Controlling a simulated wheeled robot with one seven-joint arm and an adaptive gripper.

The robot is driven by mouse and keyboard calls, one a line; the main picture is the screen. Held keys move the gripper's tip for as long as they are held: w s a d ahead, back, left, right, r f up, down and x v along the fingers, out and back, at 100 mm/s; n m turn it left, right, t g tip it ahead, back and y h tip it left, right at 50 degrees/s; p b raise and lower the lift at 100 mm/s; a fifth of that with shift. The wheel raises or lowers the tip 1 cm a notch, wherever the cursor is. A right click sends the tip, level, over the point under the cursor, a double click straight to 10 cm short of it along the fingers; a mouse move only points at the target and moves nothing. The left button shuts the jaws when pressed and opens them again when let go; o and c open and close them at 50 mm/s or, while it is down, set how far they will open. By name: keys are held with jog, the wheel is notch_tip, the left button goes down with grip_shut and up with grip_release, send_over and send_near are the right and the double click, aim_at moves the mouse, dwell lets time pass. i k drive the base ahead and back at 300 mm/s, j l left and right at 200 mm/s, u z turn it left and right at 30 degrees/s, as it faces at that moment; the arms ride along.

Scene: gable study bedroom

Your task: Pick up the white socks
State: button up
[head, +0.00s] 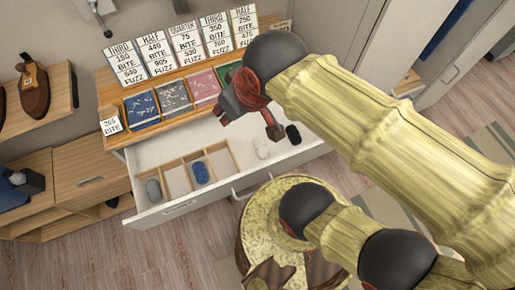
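The white socks (262,148) are a small pale bundle lying in the open white drawer (178,209), right of its wooden dividers. A black bundle (293,134) lies close beside them on the right. My gripper (248,122) is above the back of the drawer, up and slightly left of the white socks in the picture. Its fingers look apart, with nothing seen between them. It is not touching the socks.
The wooden divider (218,147) holds a grey bundle (153,190) and a blue bundle (200,172). Folded coloured items, including a blue one (142,109), and upright price cards (155,53) stand on the top behind. A round patterned top (262,235) is in front of the drawer.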

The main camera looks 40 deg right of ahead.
aim_at(260, 147)
jog(key=l+z, duration=0.15)
jog(key=z, duration=0.2)
jog(key=l+z, duration=0.3)
jog(key=z, duration=0.35)
jog(key=k+j+u, duration=0.1)
jog(key=u, duration=0.4)
jog(key=k+l+z, duration=0.25)
jog(key=l+z, duration=0.2)
jog(key=l, duration=0.25)
